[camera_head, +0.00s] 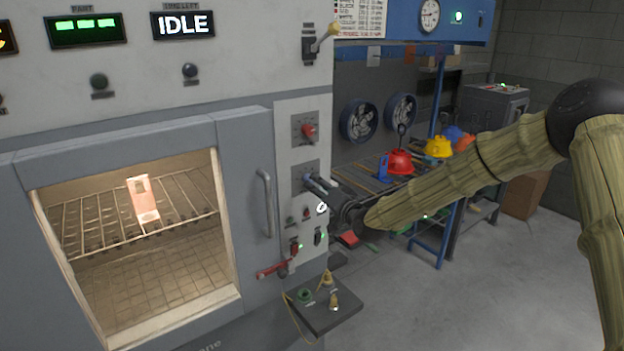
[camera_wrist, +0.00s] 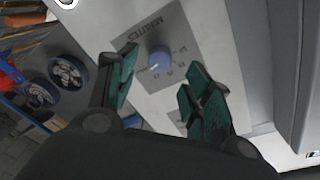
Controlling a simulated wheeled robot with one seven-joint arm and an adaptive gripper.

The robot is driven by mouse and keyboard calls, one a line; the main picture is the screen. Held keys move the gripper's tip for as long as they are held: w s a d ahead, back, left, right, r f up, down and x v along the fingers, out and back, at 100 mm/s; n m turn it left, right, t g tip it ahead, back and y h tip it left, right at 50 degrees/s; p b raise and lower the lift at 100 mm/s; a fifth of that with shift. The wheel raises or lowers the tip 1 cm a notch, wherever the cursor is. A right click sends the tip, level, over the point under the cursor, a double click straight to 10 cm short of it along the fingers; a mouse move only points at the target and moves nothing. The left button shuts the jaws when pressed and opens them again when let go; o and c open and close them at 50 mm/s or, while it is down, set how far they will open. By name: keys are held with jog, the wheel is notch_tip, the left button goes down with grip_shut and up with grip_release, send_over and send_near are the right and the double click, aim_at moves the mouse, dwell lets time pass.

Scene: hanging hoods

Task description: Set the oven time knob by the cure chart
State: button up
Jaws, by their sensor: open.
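The time knob (camera_wrist: 160,58) is a round blue dial on a grey plate marked MINUTES (camera_wrist: 147,37) in the wrist view. Its white pointer mark faces lower left in that view; the scale numbers are too small to read surely. My gripper (camera_wrist: 163,84) is open, one dark green finger on each side of the knob's near side, apparently apart from it. In the head view my gripper (camera_head: 322,187) is at the lower dial plate (camera_head: 299,176) and hides the knob. The cure chart (camera_head: 360,17) hangs at the top; its text is unreadable.
The oven (camera_head: 228,190) has a lit window, a door handle (camera_head: 265,203) and an IDLE display (camera_head: 183,24). A red knob (camera_head: 309,131) sits above the time dial. A red lever (camera_head: 272,268) and small shelf (camera_head: 325,305) are below.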

aim_at(310, 181)
jog(key=shift+p+x, duration=0.55)
jog(key=shift+x, duration=1.5)
jog(key=c, duration=1)
